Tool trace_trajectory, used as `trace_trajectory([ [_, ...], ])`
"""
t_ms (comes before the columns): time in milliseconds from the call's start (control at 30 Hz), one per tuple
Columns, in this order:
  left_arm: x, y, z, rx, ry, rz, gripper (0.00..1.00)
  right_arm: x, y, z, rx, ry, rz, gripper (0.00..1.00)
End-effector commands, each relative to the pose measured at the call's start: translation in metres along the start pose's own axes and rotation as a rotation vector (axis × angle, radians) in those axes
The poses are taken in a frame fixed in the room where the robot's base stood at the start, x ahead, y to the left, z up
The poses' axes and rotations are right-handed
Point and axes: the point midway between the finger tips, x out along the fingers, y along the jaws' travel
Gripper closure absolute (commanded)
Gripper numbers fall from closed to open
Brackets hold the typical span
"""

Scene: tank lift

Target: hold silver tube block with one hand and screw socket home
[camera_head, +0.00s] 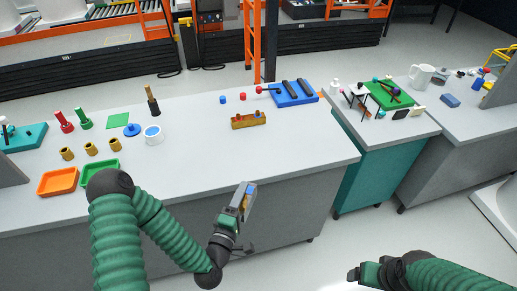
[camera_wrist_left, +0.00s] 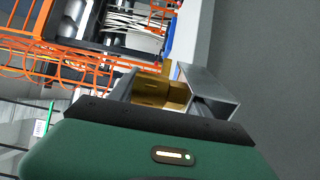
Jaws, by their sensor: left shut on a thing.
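My left gripper (camera_head: 246,200) is in front of the bench's front edge, with its grey fingers pointing up and away. It is shut on a brass-coloured piece (camera_wrist_left: 155,90), which sits between the fingers in the left wrist view; a small blue part shows near the fingertips. The fingers hide much of the piece, so I cannot tell its full shape. A brass-coloured block (camera_head: 248,120) with short posts lies on the bench. I cannot pick out a silver tube block with certainty. My right gripper (camera_head: 366,273) is low at the right, away from the bench; its jaws are unclear.
On the grey bench (camera_head: 200,180) stand a blue tray (camera_head: 293,93) with black bars, small blue and red cylinders (camera_head: 242,96), several brass cups (camera_head: 67,154), and orange (camera_head: 57,182) and green trays. A teal cabinet (camera_head: 372,172) stands right. The bench's front right is clear.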

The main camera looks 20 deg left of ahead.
Motion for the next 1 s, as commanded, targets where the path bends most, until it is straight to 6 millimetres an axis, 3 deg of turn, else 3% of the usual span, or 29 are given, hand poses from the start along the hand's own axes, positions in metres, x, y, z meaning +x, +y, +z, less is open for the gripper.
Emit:
trace_trajectory([
  [600, -0.048, -0.07, 0.134, 0.0, -0.601, 0.001, 1.0, 0.0, 0.0, 0.0, 0.0, 0.0, 0.0, 0.18],
  [767, -0.053, -0.077, 0.147, -0.002, -0.662, 0.0, 1.0, 0.0, 0.0, 0.0, 0.0, 0.0, 0.0, 0.18],
  [1000, -0.054, -0.077, 0.148, -0.002, -0.668, 0.0, 1.0, 0.0, 0.0, 0.0, 0.0, 0.0, 0.0, 0.18],
])
